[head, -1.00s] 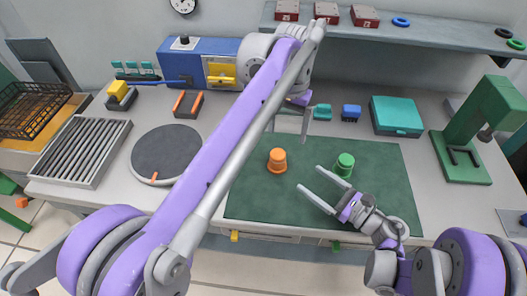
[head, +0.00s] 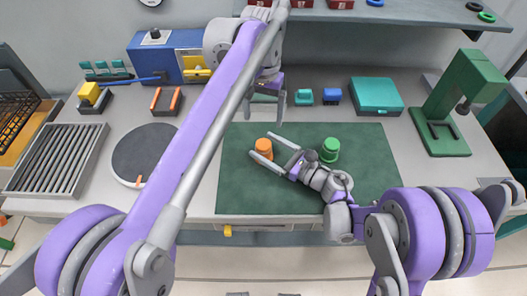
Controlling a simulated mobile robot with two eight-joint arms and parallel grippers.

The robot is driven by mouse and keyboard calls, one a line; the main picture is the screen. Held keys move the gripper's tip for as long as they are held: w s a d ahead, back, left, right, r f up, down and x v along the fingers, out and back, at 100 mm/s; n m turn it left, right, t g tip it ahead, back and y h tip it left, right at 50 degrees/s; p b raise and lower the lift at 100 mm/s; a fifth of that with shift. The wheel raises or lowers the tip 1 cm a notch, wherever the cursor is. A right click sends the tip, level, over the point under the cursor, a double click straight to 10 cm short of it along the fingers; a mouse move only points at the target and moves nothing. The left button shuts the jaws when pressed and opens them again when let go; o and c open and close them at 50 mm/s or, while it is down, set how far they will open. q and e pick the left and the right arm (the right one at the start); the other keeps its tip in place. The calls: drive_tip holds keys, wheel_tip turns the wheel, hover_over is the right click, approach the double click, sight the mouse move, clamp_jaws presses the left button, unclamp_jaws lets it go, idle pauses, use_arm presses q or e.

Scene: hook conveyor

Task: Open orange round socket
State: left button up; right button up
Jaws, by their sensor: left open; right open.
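The orange round socket (head: 264,145) stands upright on the dark green mat (head: 235,192). It looks like a small cup-shaped piece with a wider rim near its top. My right gripper (head: 262,147) is open and low over the mat, its two fingertips at either side of the orange socket; I cannot tell whether they touch it. My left gripper (head: 266,102) is open and empty above the back edge of the mat, behind the orange socket. My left arm covers part of the bench to its left.
A green round piece (head: 330,149) stands right of the orange one, close to my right gripper. A teal box (head: 376,95) and a green press (head: 445,143) stand at the right. A grey round plate (head: 134,152) and a roller rack (head: 52,165) lie left. A shelf (head: 400,16) overhangs the back.

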sight(263, 144)
drive_tip(key=shift+w+a, duration=0.25)
drive_tip(key=shift+a, duration=0.15)
clamp_jaws()
use_arm(q)
drive_tip(key=shift+c, duration=0.3)
drive_tip(key=shift+c, duration=1.2)
drive_tip(key=s+a+t+h, duration=0.2)
drive_tip(key=s+a+t, duration=0.1)
drive_tip(key=s+t, duration=0.25)
drive_tip(key=shift+m, duration=0.5)
drive_tip(key=x, duration=1.2)
drive_tip(key=shift+s+d+f, duration=0.2)
drive_tip(key=shift+d+f, duration=0.1)
drive_tip(key=shift+d, duration=0.1)
